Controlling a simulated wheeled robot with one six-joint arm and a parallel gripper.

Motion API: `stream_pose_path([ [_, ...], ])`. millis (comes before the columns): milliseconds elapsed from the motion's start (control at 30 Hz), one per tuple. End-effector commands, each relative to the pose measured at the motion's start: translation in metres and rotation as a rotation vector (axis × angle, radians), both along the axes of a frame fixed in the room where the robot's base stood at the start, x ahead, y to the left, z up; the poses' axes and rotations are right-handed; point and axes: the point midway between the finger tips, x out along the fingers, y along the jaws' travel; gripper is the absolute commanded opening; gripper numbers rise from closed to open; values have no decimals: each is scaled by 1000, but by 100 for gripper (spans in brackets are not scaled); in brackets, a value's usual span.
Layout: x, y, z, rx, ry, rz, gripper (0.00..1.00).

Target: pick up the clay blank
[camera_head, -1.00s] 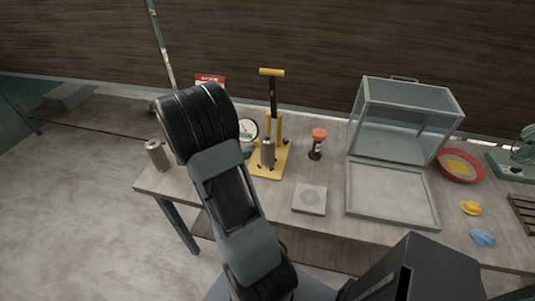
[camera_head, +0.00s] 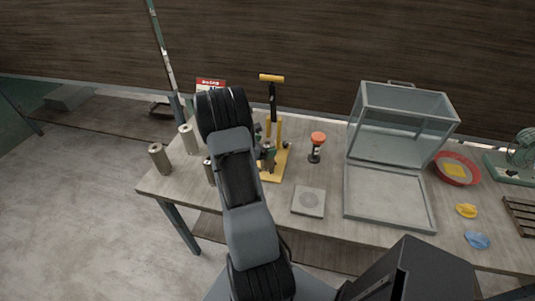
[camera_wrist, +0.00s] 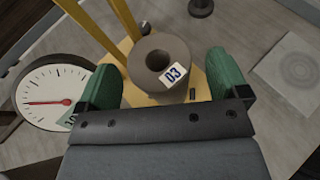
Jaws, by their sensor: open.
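A grey-brown hollow clay blank (camera_wrist: 150,78) with a white label reading "03" stands upright on the yellow base of a hand press. In the head view it is mostly hidden behind my gripper (camera_head: 265,149). In the wrist view my gripper (camera_wrist: 165,82) is open, with one green finger on each side of the blank. Gaps show between the fingers and the blank. Similar cylinders stand at the table's left end: one at the corner (camera_head: 159,158), one behind it (camera_head: 188,140), and one partly hidden by my arm (camera_head: 209,172).
The yellow press (camera_head: 274,172) has upright posts and a handle close to the gripper. A dial gauge (camera_wrist: 52,98) is left of it. A grey square plate (camera_head: 308,202), an orange-topped object (camera_head: 317,145) and a glass case (camera_head: 402,125) stand to the right.

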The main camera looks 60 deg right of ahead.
Motion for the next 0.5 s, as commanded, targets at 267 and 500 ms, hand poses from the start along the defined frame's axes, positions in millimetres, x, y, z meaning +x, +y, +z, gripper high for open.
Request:
stream_pose_path([
  [267, -6, -17, -7, -1, 0, 1, 93],
  [500, -6, -17, -7, -1, 0, 1, 89],
])
